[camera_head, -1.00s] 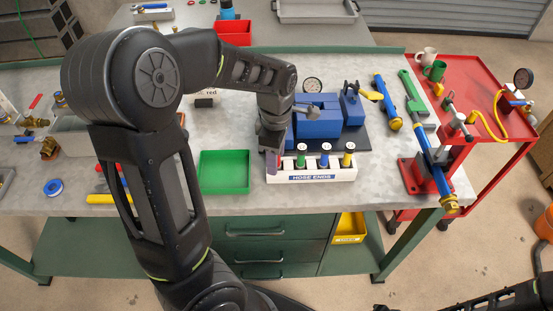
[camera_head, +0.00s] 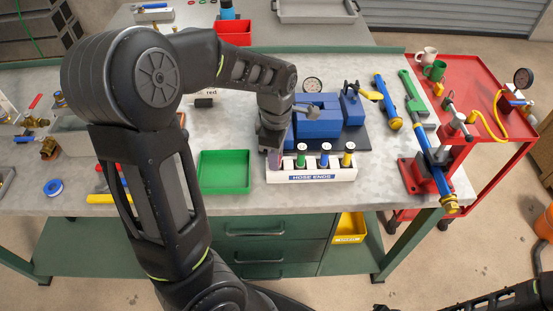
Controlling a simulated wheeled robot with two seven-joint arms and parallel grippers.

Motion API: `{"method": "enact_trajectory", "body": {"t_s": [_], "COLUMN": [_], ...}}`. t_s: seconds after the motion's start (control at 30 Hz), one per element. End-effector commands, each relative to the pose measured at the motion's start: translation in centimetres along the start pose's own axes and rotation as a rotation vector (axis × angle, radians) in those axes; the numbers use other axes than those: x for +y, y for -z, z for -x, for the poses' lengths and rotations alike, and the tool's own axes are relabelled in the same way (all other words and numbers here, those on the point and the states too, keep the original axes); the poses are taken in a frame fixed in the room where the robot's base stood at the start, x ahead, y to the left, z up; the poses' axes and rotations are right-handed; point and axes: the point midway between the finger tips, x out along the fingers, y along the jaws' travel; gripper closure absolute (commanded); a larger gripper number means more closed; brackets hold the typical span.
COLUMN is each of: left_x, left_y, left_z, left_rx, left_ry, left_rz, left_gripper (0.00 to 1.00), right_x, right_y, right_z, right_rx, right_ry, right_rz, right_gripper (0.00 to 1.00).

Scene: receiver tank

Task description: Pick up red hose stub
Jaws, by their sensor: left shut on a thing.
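The white rack marked HOSE ENDS (camera_head: 315,177) stands at the front of the grey bench. Green (camera_head: 301,156), blue (camera_head: 324,156) and yellow (camera_head: 347,156) hose stubs stand upright in it. My left gripper (camera_head: 273,158) points down at the rack's left end, beside the green stub. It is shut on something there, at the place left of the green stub. The red hose stub is mostly or wholly hidden by the gripper; its colour does not show clearly. My right gripper is out of view.
An empty green tray (camera_head: 224,187) lies left of the rack. A blue vise-like block (camera_head: 317,125) on a dark plate stands close behind the rack. A blue pipe assembly (camera_head: 431,165) is at the right bench edge, next to a red cart (camera_head: 465,73).

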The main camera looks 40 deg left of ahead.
Motion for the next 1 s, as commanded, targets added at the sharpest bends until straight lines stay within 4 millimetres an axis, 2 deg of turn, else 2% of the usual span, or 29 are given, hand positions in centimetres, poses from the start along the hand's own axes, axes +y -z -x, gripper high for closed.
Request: {"method": "enact_trajectory", "body": {"t_s": [0.27,0.43,0.8,1.0], "left_x": [0.0,0.1,0.1,0.0], "left_y": [0.0,-0.1,0.0,0.0], "left_z": [0.1,1.1,7.8,9.8], "left_rx": [0.000,-0.001,-0.002,-0.001], "left_ry": [0.000,-0.002,-0.003,-0.001], "left_rz": [0.000,-0.001,0.000,0.000], "left_gripper": [1.00,1.00,1.00,1.00], "right_x": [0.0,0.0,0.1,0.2], "right_y": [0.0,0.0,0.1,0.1], "right_z": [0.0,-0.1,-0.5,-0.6], "right_rx": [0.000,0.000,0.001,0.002], "right_ry": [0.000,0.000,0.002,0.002], "right_rz": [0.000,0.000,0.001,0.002], "right_gripper": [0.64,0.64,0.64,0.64]}}
